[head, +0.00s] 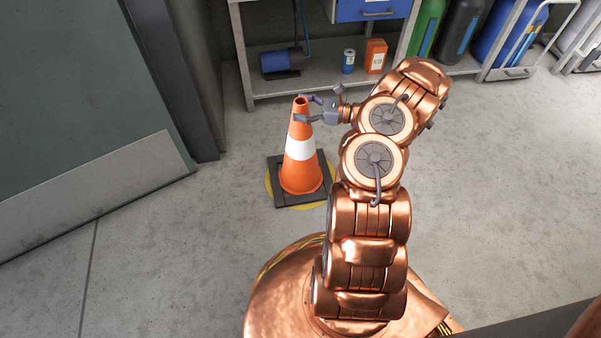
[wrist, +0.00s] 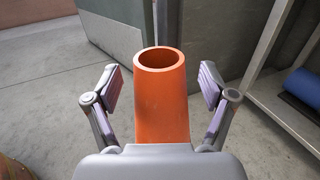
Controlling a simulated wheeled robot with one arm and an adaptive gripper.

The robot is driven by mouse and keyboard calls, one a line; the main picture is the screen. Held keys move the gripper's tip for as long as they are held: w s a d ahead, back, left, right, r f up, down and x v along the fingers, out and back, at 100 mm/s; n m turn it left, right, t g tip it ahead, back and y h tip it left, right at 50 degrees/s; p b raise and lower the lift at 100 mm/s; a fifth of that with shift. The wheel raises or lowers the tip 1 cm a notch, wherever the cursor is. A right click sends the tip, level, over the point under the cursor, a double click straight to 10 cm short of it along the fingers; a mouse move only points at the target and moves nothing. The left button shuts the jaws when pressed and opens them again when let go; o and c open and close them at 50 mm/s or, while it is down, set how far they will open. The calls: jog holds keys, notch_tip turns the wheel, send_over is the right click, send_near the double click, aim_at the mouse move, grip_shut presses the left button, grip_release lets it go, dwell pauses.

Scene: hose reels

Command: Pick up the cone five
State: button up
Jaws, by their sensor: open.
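The cone five (head: 300,170) is an orange traffic cone with a white band and a dark square base. It stands upright on the floor over a yellow round marking, left of my arm. My gripper (head: 304,109) is at the cone's top, with its fingers around the tip. In the wrist view, the cone's open top (wrist: 160,92) rises between the two fingers of my gripper (wrist: 160,90). The fingers are apart, with a gap on each side of the cone. The cone's lower part is hidden behind the gripper's body in the wrist view.
A grey shelf unit (head: 310,88) stands behind, holding a blue cylinder (head: 276,61), a blue can (head: 348,62) and an orange box (head: 375,57). Green and dark canisters stand at the upper right. A grey door (head: 80,110) is at the left. The floor around the cone is clear.

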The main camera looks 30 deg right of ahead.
jog(key=shift+w, duration=0.1)
jog(key=shift+c, duration=0.3)
jog(key=shift+a, duration=0.1)
grip_shut()
dwell(0.3)
